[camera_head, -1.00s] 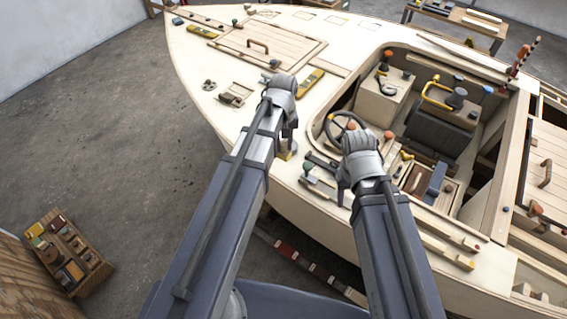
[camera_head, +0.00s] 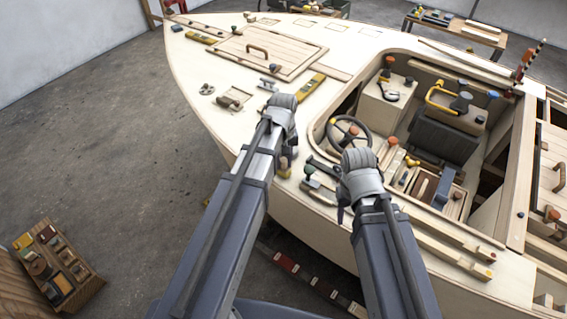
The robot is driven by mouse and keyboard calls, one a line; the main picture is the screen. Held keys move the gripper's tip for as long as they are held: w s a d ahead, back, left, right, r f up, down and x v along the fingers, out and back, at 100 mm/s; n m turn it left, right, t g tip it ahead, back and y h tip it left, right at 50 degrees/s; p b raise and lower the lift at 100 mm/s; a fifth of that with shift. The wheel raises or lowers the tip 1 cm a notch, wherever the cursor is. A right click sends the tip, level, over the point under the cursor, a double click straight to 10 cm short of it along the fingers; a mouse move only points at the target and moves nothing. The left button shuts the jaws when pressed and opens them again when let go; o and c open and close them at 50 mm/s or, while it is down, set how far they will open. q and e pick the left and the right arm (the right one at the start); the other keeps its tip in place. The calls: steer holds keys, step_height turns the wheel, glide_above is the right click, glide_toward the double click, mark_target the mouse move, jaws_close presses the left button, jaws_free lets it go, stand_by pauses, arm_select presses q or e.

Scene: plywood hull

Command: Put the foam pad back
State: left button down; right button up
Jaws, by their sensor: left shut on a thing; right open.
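My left gripper (camera_head: 286,156) is over the pale deck (camera_head: 235,125) of the hull, left of the steering wheel. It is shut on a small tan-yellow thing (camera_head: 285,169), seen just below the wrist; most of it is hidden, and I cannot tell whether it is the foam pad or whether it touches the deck. I cannot pick out a foam pad elsewhere with certainty.
The steering wheel (camera_head: 348,132) and cockpit seat (camera_head: 440,140) are just beyond my grippers. A slatted hatch (camera_head: 268,50) and a yellow level (camera_head: 311,88) lie on the foredeck. A wooden crate of small items (camera_head: 88,285) stands on the floor at lower left.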

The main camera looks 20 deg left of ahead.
mark_target(283, 159)
arm_select(q)
steer(key=shift+f, duration=0.15)
arm_select(e)
steer(key=shift+f, duration=0.15)
arm_select(q)
steer(key=c, duration=0.6)
jaws_free()
step_height(283, 159, up, 12)
steer(key=p, duration=1.2)
steer(key=shift+r, duration=0.2)
arm_select(e)
step_height(283, 159, up, 12)
steer(key=shift+r, duration=0.25)
arm_select(q)
steer(key=s+d+m, duration=0.3)
steer(key=s, duration=0.1)
steer(key=s+d+m, duration=0.3)
steer(key=s+d, duration=0.1)
steer(key=s, duration=0.1)
steer(key=s+d+m+y, duration=0.1)
steer(key=s+d+m, duration=0.1)
steer(key=s, duration=0.3)
steer(key=shift+s+d+m, duration=0.2)
steer(key=shift+d+m, duration=0.2)
steer(key=shift+d, duration=0.35)
